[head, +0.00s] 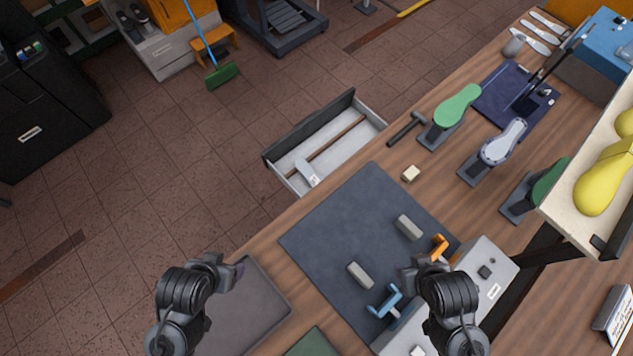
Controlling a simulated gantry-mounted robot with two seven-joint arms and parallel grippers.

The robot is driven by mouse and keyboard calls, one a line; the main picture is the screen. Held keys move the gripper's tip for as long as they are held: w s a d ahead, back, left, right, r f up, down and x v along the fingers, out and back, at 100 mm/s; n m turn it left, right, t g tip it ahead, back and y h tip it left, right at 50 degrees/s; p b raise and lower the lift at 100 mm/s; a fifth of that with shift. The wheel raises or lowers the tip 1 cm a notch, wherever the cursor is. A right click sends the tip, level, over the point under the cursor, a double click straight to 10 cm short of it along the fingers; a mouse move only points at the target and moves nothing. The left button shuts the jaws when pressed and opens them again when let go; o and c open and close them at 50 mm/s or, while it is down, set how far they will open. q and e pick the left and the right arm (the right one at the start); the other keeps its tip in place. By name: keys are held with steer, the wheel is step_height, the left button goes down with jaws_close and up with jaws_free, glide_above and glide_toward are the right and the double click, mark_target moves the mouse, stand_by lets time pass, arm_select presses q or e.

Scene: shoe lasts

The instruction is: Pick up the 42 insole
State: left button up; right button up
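Several flat, pale insole-like shapes (540,31) lie side by side at the far top right end of the wooden bench. They are small in view and no size number is readable, so I cannot tell which is 42. My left gripper (236,271) is over the grey mat at the bottom left, far from them. My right gripper (423,262) is over the dark mat, beside the grey box, also far from them. Neither visibly holds anything, and their finger opening is unclear.
A dark mat (330,225) bears two grey blocks. Orange and blue handles (386,302) stand at the grey box (487,295). Shoe lasts (503,142) on stands, a hammer (407,128) and a navy mat (490,98) occupy the bench beyond. An open drawer (375,122) juts out left.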

steer(key=shift+d, duration=0.1)
stand_by(0.3)
steer(key=o, duration=0.9)
steer(key=shift+c, duration=0.2)
steer(key=shift+w, duration=0.15)
